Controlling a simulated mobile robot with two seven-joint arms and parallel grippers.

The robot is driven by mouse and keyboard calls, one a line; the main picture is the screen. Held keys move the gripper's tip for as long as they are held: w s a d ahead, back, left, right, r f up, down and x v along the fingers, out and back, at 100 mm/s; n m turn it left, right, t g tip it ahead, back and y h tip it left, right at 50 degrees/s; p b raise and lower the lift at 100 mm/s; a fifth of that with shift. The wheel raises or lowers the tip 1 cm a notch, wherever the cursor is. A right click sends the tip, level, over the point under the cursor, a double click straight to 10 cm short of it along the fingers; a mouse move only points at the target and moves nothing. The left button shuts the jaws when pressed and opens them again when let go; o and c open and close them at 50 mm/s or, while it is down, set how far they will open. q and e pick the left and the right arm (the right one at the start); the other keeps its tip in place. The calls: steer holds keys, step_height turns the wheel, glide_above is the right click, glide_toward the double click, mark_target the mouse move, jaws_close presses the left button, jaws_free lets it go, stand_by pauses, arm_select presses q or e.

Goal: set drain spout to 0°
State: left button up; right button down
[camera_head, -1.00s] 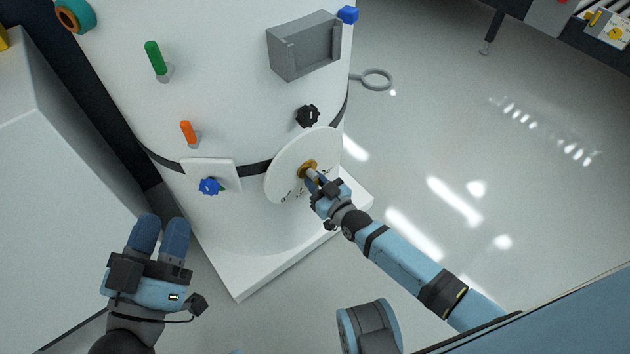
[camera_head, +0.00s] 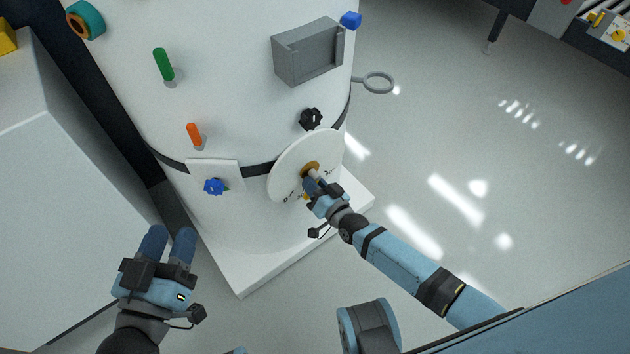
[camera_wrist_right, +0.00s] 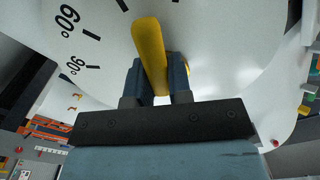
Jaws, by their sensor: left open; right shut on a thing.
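The drain spout sits at the middle of a white dial disc (camera_head: 290,165) on the lower front of the white tank. Its brass hub (camera_head: 311,167) shows in the head view. My right gripper (camera_head: 309,184) is at the hub and hides most of the spout there. In the right wrist view the yellow spout (camera_wrist_right: 149,45) lies between the two fingers of my right gripper (camera_wrist_right: 155,80), which is shut on it. "60" and "90" marks show on the dial at the left of that view. My left gripper (camera_head: 168,236) is open and empty, left of the tank's base.
On the tank are a black knob (camera_head: 311,118) just above the disc, a blue valve (camera_head: 214,186) on a white plate, orange (camera_head: 194,135) and green (camera_head: 163,64) handles, and a grey bracket (camera_head: 308,52). A white box (camera_head: 70,190) stands left. The floor at right is clear.

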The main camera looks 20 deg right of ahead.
arm_select(q)
steer(key=shift+a+f, duration=0.1)
steer(key=shift+f, duration=0.4)
arm_select(e)
steer(key=shift+s+a+r+m, duration=0.1)
steer(key=shift+m, duration=0.65)
steer(key=shift+a+r+m, duration=0.1)
steer(key=shift+m, duration=0.65)
arm_select(q)
steer(key=shift+s, duration=0.1)
arm_select(e)
steer(key=c, duration=1)
jaws_free()
steer(key=shift+c, duration=0.2)
arm_select(q)
steer(key=shift+r, duration=0.15)
